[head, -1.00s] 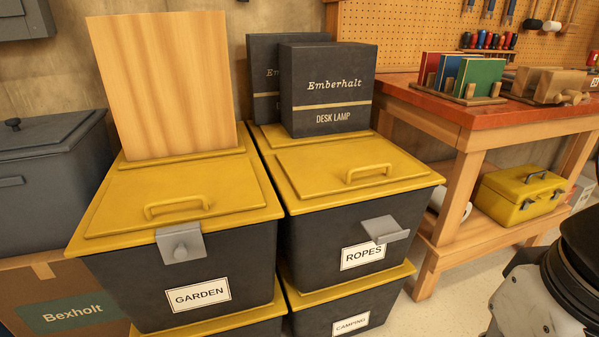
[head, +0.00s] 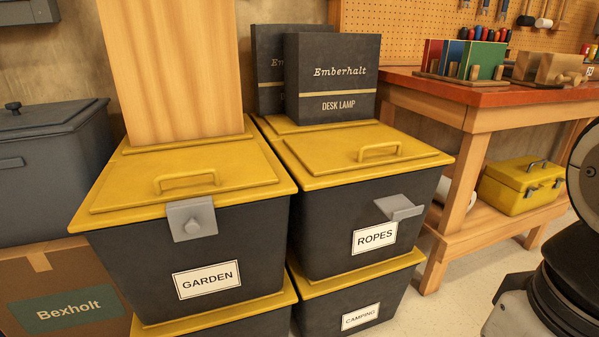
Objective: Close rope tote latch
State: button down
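The ropes tote (head: 345,225) is a dark bin with a yellow lid (head: 350,160) and a white ROPES label (head: 375,238). Its grey latch (head: 399,207) sticks outward from the front wall, below the lid rim and above the label, apart from the rim. The lid lies down on the tote and has a yellow handle (head: 381,151). The tote stands on the camping tote (head: 352,300). My gripper is not in view; only part of my own body shows at the right edge.
The garden tote (head: 185,255) stands close on the left, its grey latch (head: 192,219) flat against the rim. Desk lamp boxes (head: 333,78) stand on the ropes lid's back. A workbench (head: 470,115) stands right, with a yellow toolbox (head: 523,188) on its shelf. Floor shows in front of it.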

aim_at(396, 208)
jog(key=i+l+u, duration=0.1)
jog(key=l, duration=0.35)
jog(key=i+l+u, duration=0.1)
jog(key=l, duration=0.4)
jog(key=i+l, duration=0.1)
jog(key=l, duration=0.35)
jog(key=i+l+u, duration=0.2)
jog(key=l+u, duration=0.25)
jog(key=l, duration=0.5)
jog(key=l+u, duration=0.4)
jog(key=l, duration=0.6)
jog(key=k+l+u, duration=0.1)
jog(key=l+u, duration=0.35)
jog(key=l, duration=0.55)
jog(key=l+u, duration=0.1)
jog(key=l, duration=0.3)
jog(key=k+l+u, duration=0.1)
jog(key=l, duration=0.25)
jog(key=k+l+u, duration=0.1)
jog(key=l, duration=0.3)
jog(key=k+l+u, duration=0.1)
jog(key=l, duration=0.25)
jog(key=k+l+u, duration=0.1)
jog(key=l, duration=0.25)
jog(key=i+j+u, duration=0.15)
jog(key=j, duration=0.2)
jog(key=i+j+u, duration=0.15)
jog(key=i+j, duration=0.1)
jog(key=j, duration=0.05)
